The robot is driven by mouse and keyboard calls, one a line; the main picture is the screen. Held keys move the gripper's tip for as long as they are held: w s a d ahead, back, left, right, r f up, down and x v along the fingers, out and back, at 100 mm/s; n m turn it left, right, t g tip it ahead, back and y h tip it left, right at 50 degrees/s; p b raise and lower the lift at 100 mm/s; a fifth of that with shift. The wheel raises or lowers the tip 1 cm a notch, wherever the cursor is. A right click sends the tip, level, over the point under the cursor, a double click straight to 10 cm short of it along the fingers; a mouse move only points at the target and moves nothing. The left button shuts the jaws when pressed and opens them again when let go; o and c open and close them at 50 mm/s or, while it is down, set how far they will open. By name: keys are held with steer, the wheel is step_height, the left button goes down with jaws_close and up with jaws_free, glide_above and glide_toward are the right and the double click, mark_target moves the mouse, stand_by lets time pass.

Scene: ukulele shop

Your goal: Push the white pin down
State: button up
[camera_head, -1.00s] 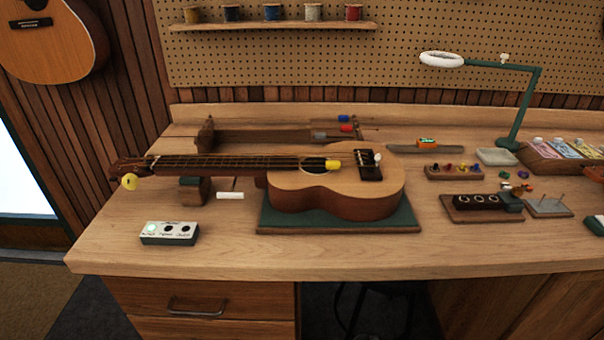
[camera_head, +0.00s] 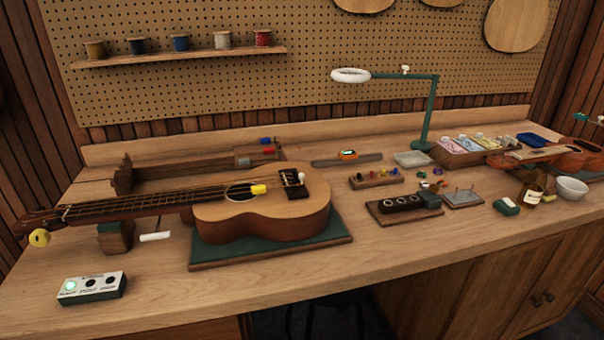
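A ukulele (camera_head: 262,212) lies face up on a green mat (camera_head: 330,236), its neck pointing left. A white pin (camera_head: 301,177) stands at the dark bridge (camera_head: 291,187), its round head above the bridge's far right side. How deep it sits is too small to tell. A yellow piece (camera_head: 258,189) lies over the strings at the sound hole. My gripper does not show in this view.
A small box with a lit green light (camera_head: 92,288) is at the front left. A dark block on a wooden board (camera_head: 404,207), a green lamp (camera_head: 426,115) and a white bowl (camera_head: 572,188) stand to the right. Bare bench lies in front of the mat.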

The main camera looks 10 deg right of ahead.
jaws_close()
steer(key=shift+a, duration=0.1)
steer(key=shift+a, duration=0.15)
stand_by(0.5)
